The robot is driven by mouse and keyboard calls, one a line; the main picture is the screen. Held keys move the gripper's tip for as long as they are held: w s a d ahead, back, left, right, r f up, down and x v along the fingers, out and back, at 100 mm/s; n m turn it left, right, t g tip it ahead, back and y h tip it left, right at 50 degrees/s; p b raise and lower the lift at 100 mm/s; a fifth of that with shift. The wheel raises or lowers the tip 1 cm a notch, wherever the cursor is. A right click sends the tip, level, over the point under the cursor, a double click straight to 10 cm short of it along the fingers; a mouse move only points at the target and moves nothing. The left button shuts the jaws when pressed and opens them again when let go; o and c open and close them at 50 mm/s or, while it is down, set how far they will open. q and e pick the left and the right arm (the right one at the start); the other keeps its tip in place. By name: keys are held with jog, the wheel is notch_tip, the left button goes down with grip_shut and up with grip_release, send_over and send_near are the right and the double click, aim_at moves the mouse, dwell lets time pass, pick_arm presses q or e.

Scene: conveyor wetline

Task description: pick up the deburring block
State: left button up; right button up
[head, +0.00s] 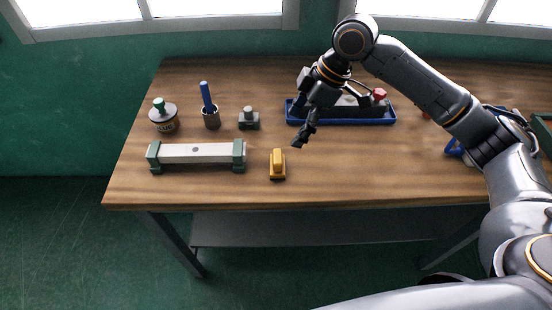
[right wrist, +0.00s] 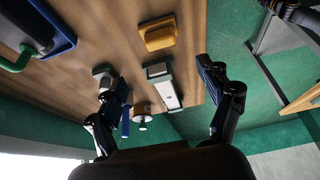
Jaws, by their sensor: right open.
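A small yellow block (head: 277,166) with a raised, narrower top stands near the front edge of the wooden table; it looks like the deburring block. It also shows whole at the top of the right wrist view (right wrist: 158,33). My right gripper (head: 302,140) hangs above the table, to the right of and behind the yellow block in the head view. Its two fingers (right wrist: 164,82) are spread wide in the right wrist view, with nothing between them. My left gripper is not in view.
Left of the block lies a pale bar with green ends (head: 200,153). Behind stand a grey block with a knob (head: 249,121), a cup with a blue-handled tool (head: 211,118) and a green-knobbed jar (head: 164,120). A blue tray (head: 350,122) lies behind my gripper. The front middle is clear.

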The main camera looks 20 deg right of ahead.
send_over(277, 156)
jog(key=d, duration=0.2)
jog(key=f, duration=0.6)
jog(key=shift+s, duration=0.2)
jog(key=shift+a+f, duration=0.15)
jog(key=shift+f, duration=0.3)
jog(key=p+x, duration=0.1)
jog(key=x, duration=0.4)
jog(key=shift+s, duration=0.1)
jog(key=c, duration=1.3)
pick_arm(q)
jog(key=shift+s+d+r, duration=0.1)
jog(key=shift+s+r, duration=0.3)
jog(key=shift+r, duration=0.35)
pick_arm(e)
jog(key=shift+r, duration=0.15)
jog(key=shift+r, duration=0.55)
pick_arm(q)
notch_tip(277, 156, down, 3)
jog(key=shift+b, duration=1.25)
pick_arm(e)
jog(key=s+d+r, duration=0.3)
jog(key=r, duration=0.1)
jog(key=s+d+r, duration=0.7)
jog(key=shift+r, duration=0.35)
